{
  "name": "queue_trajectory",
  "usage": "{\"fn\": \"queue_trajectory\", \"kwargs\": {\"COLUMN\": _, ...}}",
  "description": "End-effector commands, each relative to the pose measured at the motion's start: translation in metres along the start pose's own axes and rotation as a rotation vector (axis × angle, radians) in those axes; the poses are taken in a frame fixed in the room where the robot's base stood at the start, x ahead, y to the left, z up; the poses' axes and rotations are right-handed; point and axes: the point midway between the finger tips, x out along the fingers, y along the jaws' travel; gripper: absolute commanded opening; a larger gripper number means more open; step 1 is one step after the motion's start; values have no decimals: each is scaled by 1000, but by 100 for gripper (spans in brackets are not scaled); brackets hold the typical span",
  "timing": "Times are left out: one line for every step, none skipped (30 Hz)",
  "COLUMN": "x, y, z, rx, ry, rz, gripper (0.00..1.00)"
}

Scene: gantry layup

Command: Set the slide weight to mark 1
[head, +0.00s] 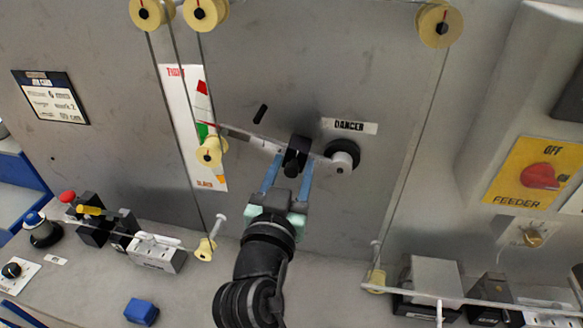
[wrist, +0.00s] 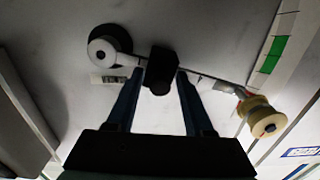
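The slide weight (head: 299,146) is a black block on a thin pale lever arm (head: 255,139). The lever runs from a round black-and-white pivot (head: 342,155) on the right, slightly upward to a red-tipped left end. The weight sits nearer the pivot than the tip. My gripper (head: 290,166) is open, its two blue fingers pointing up at the weight. In the wrist view the weight (wrist: 161,68) shows between the fingertips (wrist: 160,74), with a narrow gap on each side. I cannot read any numbered marks on the lever; the weight and fingers cover part of it.
A white scale strip (head: 176,100) with red and green patches stands behind the lever's tip. Cream pulleys (head: 208,151) and cords hang around it. A DANGER label (head: 349,126) is above the pivot. A shelf below holds a blue block (head: 141,311) and fixtures.

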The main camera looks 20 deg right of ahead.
Motion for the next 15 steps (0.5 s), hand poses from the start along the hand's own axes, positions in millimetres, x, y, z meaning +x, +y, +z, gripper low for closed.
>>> {"fn": "queue_trajectory", "kwargs": {"x": 0, "y": 0, "z": 0, "rx": 0, "ry": 0, "rz": 0, "gripper": 31}}
{"fn": "queue_trajectory", "kwargs": {"x": 0, "y": 0, "z": 0, "rx": 0, "ry": 0, "rz": 0, "gripper": 25}}
{"fn": "queue_trajectory", "kwargs": {"x": 0, "y": 0, "z": 0, "rx": -1, "ry": 0, "rz": 0, "gripper": 18}}
{"fn": "queue_trajectory", "kwargs": {"x": 0, "y": 0, "z": 0, "rx": -1, "ry": 0, "rz": 0, "gripper": 13}}
{"fn": "queue_trajectory", "kwargs": {"x": 0, "y": 0, "z": 0, "rx": -1, "ry": 0, "rz": 0, "gripper": 7}}
{"fn": "queue_trajectory", "kwargs": {"x": 0, "y": 0, "z": 0, "rx": -1, "ry": 0, "rz": 0, "gripper": 0}}
{"fn": "queue_trajectory", "kwargs": {"x": 0, "y": 0, "z": 0, "rx": -1, "ry": 0, "rz": 0, "gripper": 0}}
{"fn": "queue_trajectory", "kwargs": {"x": 0, "y": 0, "z": 0, "rx": -1, "ry": 0, "rz": 0, "gripper": 0}}
{"fn": "queue_trajectory", "kwargs": {"x": 0, "y": 0, "z": 0, "rx": -1, "ry": 0, "rz": 0, "gripper": 0}}
{"fn": "queue_trajectory", "kwargs": {"x": 0, "y": 0, "z": 0, "rx": -1, "ry": 0, "rz": 0, "gripper": 0}}
{"fn": "queue_trajectory", "kwargs": {"x": 0, "y": 0, "z": 0, "rx": -1, "ry": 0, "rz": 0, "gripper": 0}}
{"fn": "queue_trajectory", "kwargs": {"x": 0, "y": 0, "z": 0, "rx": -1, "ry": 0, "rz": 0, "gripper": 0}}
{"fn": "queue_trajectory", "kwargs": {"x": 0, "y": 0, "z": 0, "rx": -1, "ry": 0, "rz": 0, "gripper": 0}}
{"fn": "queue_trajectory", "kwargs": {"x": 0, "y": 0, "z": 0, "rx": -1, "ry": 0, "rz": 0, "gripper": 0}}
{"fn": "queue_trajectory", "kwargs": {"x": 0, "y": 0, "z": 0, "rx": -1, "ry": 0, "rz": 0, "gripper": 0}}
